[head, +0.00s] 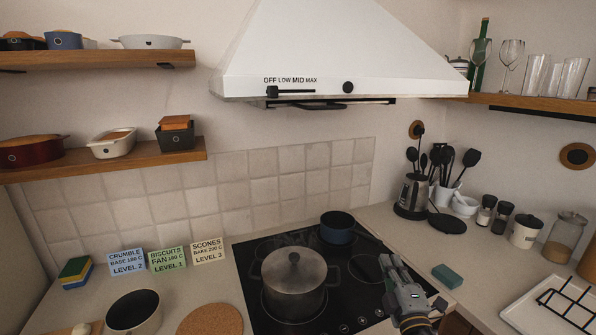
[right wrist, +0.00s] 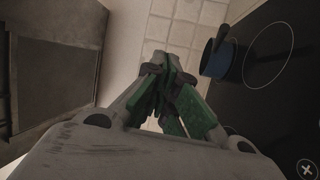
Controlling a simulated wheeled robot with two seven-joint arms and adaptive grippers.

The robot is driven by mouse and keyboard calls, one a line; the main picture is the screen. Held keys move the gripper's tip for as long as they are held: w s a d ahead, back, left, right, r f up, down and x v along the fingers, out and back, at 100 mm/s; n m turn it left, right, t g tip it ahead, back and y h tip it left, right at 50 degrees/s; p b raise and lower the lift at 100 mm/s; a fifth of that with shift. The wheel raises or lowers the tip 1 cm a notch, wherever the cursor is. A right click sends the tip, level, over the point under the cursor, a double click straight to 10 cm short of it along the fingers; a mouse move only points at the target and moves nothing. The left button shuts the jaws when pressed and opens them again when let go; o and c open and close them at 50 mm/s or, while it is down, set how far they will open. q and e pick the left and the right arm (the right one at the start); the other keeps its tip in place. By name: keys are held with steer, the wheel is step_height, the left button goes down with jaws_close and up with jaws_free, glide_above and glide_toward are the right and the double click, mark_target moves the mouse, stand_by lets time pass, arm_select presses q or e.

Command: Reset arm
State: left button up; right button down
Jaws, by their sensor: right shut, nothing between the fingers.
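My right gripper (head: 394,262) comes in from the bottom of the head view, over the right front part of the black cooktop (head: 247,262). It is shut and empty. In the right wrist view its fingers (right wrist: 168,62) meet, with green pads between them. My left gripper is in neither view.
A steel lidded pot (head: 293,280) stands left of my right gripper, and a blue pan (head: 337,228) stands behind it; the pan also shows in the wrist view (right wrist: 218,58). A green sponge (head: 447,276) lies to the right. The range hood (head: 340,60) hangs above.

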steer(key=s+d+f+m+g+h, duration=0.2)
steer(key=s+f+m+g, duration=0.3)
steer(key=f, duration=0.3)
steer(key=s+d+f+m+g+h, duration=0.2)
steer(key=s+d+f+m+g, duration=0.15)
steer(key=f+m, duration=0.3)
steer(key=s+a+f+m+g+y, duration=0.2)
steer(key=s+a+f+g, duration=0.25)
steer(key=s, duration=0.35)
steer(key=s+a+f+m+g+y, duration=0.1)
steer(key=s+a+f+g+y, duration=0.2)
steer(key=s+f, duration=0.45)
steer(key=s+f+g, duration=0.1)
steer(key=s+f, duration=0.1)
steer(key=f, duration=1.4)
steer(key=s+f+g, duration=0.1)
steer(key=s+f, duration=0.1)
steer(key=f, duration=1.4)
steer(key=s+d+f, duration=0.2)
steer(key=s+f, duration=0.7)
steer(key=s, duration=0.2)
steer(key=s+d+f+g+h, duration=0.1)
steer(key=s+d+f, duration=0.2)
steer(key=s+f, duration=0.7)
steer(key=shift+s+d, duration=0.2)
steer(key=shift+s, duration=0.25)
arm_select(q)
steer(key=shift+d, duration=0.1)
